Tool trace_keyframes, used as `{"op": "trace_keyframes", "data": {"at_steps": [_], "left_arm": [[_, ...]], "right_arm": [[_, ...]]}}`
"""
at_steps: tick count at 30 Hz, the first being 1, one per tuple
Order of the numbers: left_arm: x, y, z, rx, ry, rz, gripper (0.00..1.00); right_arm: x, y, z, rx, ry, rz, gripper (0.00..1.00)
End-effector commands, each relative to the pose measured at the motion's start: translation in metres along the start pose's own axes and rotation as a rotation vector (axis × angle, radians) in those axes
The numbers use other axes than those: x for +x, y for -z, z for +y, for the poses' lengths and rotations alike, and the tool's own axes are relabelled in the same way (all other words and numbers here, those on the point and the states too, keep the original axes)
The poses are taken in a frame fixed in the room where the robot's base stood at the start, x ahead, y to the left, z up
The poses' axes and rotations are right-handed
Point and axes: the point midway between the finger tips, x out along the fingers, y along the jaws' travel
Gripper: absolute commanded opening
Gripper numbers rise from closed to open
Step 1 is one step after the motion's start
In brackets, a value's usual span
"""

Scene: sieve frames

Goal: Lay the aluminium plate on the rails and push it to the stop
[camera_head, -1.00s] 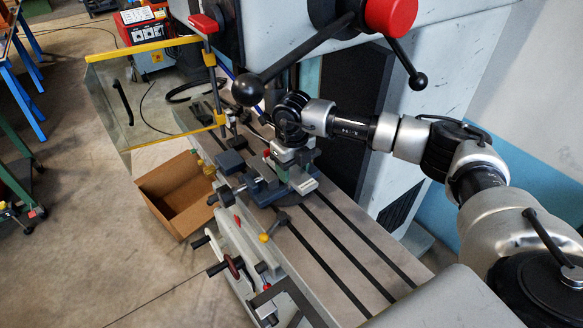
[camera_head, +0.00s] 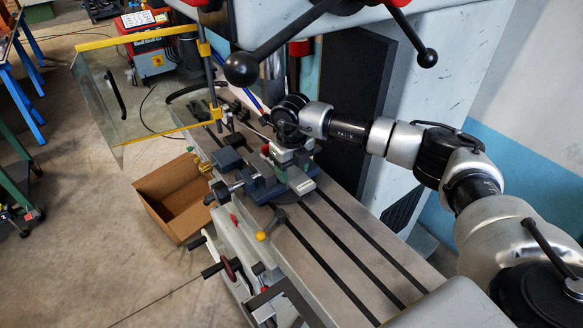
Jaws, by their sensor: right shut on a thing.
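My right gripper (camera_head: 286,153) points down over the right end of a blue machine vise (camera_head: 262,192) on the milling table. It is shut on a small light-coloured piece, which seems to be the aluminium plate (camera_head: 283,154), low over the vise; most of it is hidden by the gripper. I cannot tell whether it touches the vise. A pale block (camera_head: 303,183) is at the vise's near right side. The rails and the stop cannot be made out clearly. My left gripper is not in view.
The slotted table (camera_head: 340,250) is clear to the lower right. A lever with a black ball (camera_head: 241,69) hangs in the foreground. A clear yellow-framed guard (camera_head: 135,90) stands open at the left. A cardboard box (camera_head: 178,205) sits on the floor, left of the table.

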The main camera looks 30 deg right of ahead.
Motion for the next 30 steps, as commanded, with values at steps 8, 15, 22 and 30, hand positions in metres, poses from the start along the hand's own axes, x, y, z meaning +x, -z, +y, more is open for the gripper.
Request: {"op": "trace_keyframes", "data": {"at_steps": [8, 15, 22, 30], "left_arm": [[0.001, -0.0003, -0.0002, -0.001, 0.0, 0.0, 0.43], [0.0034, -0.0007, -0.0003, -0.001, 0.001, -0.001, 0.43], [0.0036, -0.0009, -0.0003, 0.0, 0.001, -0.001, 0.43], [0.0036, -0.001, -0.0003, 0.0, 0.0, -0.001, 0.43]], "right_arm": [[0.0015, 0.0006, -0.0013, 0.003, 0.001, 0.002, 0.0], [0.0033, 0.0004, -0.0006, 0.001, 0.001, 0.002, 0.0], [0.0036, 0.0005, -0.0001, 0.0, 0.0, 0.002, 0.0], [0.0037, 0.0005, 0.0004, -0.002, 0.0, 0.002, 0.82]]}}
